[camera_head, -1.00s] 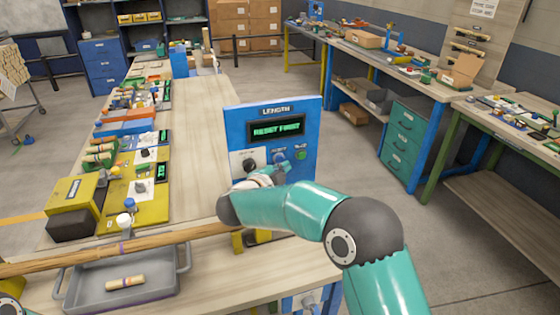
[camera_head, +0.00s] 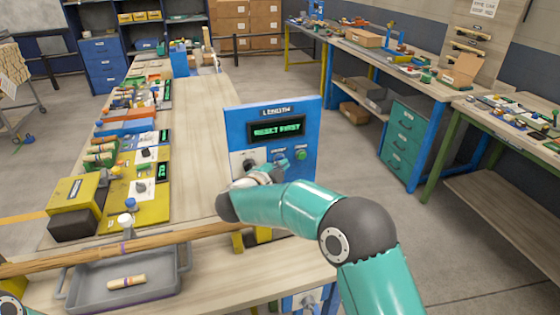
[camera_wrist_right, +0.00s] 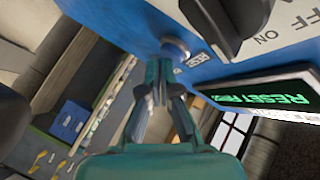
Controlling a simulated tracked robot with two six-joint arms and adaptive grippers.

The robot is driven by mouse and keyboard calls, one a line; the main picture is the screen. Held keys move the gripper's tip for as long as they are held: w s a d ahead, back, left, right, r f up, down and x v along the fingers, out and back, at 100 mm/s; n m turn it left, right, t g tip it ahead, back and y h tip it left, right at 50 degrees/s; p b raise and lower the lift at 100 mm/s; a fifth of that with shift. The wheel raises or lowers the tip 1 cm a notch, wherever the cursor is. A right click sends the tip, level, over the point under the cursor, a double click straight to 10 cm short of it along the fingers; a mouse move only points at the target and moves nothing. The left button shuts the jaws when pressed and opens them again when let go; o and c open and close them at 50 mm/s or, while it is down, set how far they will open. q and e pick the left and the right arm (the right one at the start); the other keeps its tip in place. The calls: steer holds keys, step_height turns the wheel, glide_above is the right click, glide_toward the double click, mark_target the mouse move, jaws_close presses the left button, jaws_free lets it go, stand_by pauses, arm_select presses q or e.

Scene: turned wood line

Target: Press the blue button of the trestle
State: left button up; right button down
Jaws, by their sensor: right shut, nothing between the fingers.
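The blue panel (camera_head: 233,130) labelled LENGTH stands upright on the wooden table. Its lit display (camera_head: 277,129) reads RESET FIRST. Below it are a dark knob (camera_head: 249,165) on a white plate and a green button (camera_head: 301,154). My right gripper (camera_head: 280,166) is shut and empty, right at the panel face between knob and green button. It covers the blue button there in the head view. In the right wrist view the round blue button (camera_wrist_right: 175,47) sits just beyond my closed fingertips (camera_wrist_right: 163,72); whether they touch is unclear. My left gripper is out of view.
A long wooden pole (camera_head: 180,237) with a purple band runs across the table over a grey tray (camera_head: 80,295), which holds a short wooden piece (camera_head: 127,282). Yellow stations (camera_head: 137,200) line the table's left side. The table's middle is clear.

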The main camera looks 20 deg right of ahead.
steer(key=shift+w, duration=0.25)
steer(key=shift+s, duration=0.1)
stand_by(0.5)
steer(key=shift+s+b, duration=0.35)
steer(key=shift+s, duration=0.35)
steer(key=s+b, duration=0.2)
steer(key=s, duration=0.3)
steer(key=shift+d, duration=0.15)
stand_by(0.6)
